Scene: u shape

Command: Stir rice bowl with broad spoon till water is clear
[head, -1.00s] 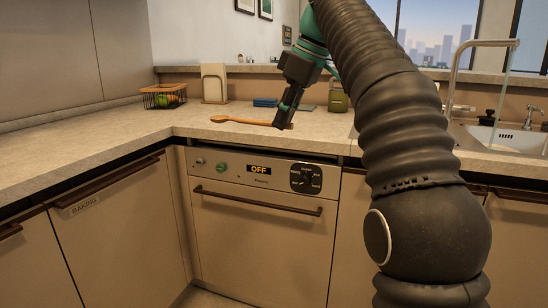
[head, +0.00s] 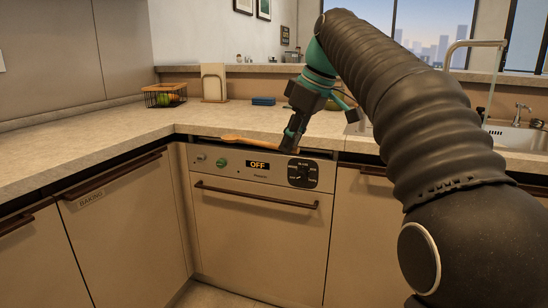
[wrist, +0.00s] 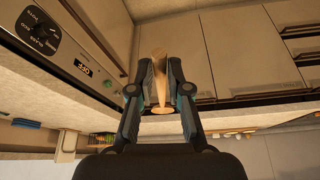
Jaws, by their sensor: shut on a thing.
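My gripper (head: 291,147) is shut on a wooden spoon (head: 243,139) near the counter's front edge. The spoon is light brown and lies about level, its long part pointing left from my fingers. In the wrist view the spoon (wrist: 160,66) shows between the two dark fingers of my gripper (wrist: 161,80), seen nearly end-on. Part of the spoon is hidden by the fingers. I see no rice bowl in either view.
A fruit basket (head: 165,95), a cutting board (head: 214,83) and a blue item (head: 263,101) stand at the back. The left counter (head: 85,132) is clear. A sink tap (head: 468,60) is at right.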

